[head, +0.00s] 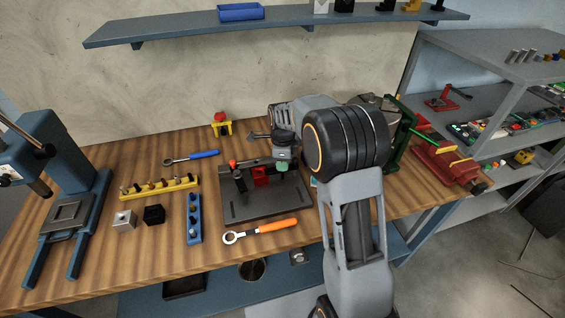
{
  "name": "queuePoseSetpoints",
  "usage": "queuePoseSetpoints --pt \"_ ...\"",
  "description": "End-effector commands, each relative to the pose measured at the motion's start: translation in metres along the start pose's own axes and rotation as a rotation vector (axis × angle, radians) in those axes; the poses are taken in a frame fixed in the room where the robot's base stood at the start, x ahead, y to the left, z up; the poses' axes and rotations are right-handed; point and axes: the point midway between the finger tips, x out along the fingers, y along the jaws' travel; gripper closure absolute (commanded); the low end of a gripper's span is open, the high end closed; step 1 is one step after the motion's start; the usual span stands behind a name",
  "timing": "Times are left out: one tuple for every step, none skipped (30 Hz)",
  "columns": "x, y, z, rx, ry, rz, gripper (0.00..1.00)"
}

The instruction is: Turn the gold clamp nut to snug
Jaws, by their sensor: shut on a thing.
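My gripper (283,158) points down over the right rear part of a dark fixture plate (240,212). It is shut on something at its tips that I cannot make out. A small green piece (282,168) shows right at the fingertips; I cannot tell whether it is held or stands just below. On the plate stand a red-topped post (233,164) at the left and a red block (260,176) in the middle. I cannot pick out a gold clamp nut; it may be hidden under the gripper.
An orange-handled wrench (262,230) lies before the plate, a blue-handled one (192,157) behind left. A yellow rack (158,188), blue rack (194,218) and press (65,205) stand left. A green frame (400,140) and red vise (448,163) stand right.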

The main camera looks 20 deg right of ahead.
Motion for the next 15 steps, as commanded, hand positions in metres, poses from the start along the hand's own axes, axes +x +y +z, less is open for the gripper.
queuePoseSetpoints --pt "-0.0005 -0.0004 0.0001 0.034 0.0 -0.002 0.99" --pt "-0.0005 -0.0004 0.0001 0.055 0.0 -0.002 0.99" --pt "-0.0005 -0.0004 0.0001 0.081 0.0 -0.002 0.99" --pt "-0.0006 -0.0004 0.0001 0.099 0.0 -0.002 0.99" --pt "-0.0006 -0.0004 0.0001 0.118 0.0 -0.002 0.99" --pt "-0.0006 -0.0004 0.0001 0.139 0.0 -0.002 0.99" --pt "-0.0007 -0.0004 0.0001 0.155 0.0 -0.002 0.99" --pt "-0.0007 -0.0004 0.0001 0.168 0.0 -0.002 0.99" --pt "-0.0007 -0.0004 0.0001 0.186 0.0 -0.002 0.99" --pt "-0.0008 -0.0004 0.0001 0.197 0.0 -0.002 0.99" --pt "-0.0008 -0.0004 0.0001 0.209 0.0 -0.002 0.99" --pt "-0.0008 -0.0004 0.0001 0.221 0.0 -0.002 0.99" --pt "-0.0008 -0.0004 0.0 0.23 0.0 -0.002 0.99" --pt "-0.0008 -0.0004 0.0001 0.238 0.0 -0.002 0.99" --pt "-0.0009 -0.0004 0.0001 0.247 0.0 -0.002 0.99"
